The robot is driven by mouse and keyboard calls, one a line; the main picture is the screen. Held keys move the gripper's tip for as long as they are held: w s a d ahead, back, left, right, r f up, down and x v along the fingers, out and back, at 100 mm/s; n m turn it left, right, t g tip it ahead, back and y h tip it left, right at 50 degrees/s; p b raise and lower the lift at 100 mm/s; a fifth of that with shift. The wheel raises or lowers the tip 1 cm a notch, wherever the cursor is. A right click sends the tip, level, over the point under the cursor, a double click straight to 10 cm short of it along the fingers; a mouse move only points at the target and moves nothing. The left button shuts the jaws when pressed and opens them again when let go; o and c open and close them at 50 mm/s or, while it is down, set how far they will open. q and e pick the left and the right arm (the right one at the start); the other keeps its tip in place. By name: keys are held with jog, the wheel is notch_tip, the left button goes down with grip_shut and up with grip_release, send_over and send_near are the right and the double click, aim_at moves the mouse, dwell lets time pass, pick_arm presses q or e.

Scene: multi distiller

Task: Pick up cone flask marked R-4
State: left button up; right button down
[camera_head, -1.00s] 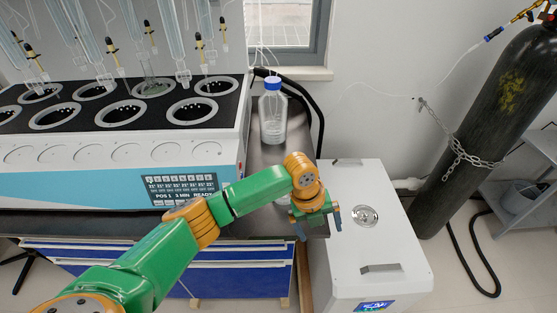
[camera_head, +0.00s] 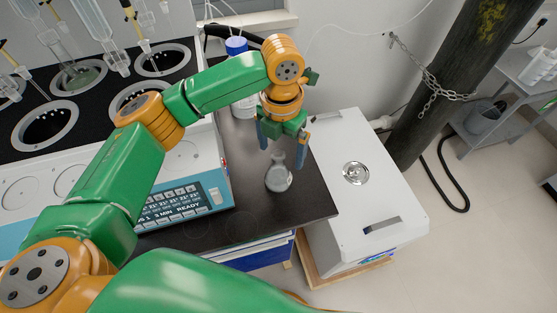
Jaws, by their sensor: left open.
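A small clear cone flask (camera_head: 278,178) stands upright on the dark bench top (camera_head: 235,225), to the right of the distiller. Any marking on it is too small to read. My left gripper (camera_head: 283,150) points down over the flask, with its two blue fingers apart on either side of the flask's neck. It is open, and I cannot tell whether it touches the glass. My right gripper is not in view.
The distiller (camera_head: 185,170) with its row of wells stands at the left. A blue-capped bottle (camera_head: 237,47) is behind my left arm. A white cabinet (camera_head: 355,215) stands right of the bench. A chained gas cylinder (camera_head: 440,90) is at the back right.

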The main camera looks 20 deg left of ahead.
aim_at(278, 165)
pick_arm(q)
jog(key=f, duration=0.2)
jog(key=f+p, duration=0.1)
jog(key=f, duration=0.3)
jog(key=shift+s+a, duration=0.15)
jog(key=shift+a, duration=0.25)
jog(key=shift+w+f, duration=0.25)
jog(key=shift+f, duration=0.25)
grip_shut()
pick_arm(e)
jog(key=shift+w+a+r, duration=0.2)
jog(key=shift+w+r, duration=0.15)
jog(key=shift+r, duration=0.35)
pick_arm(q)
jog(key=shift+r, duration=0.2)
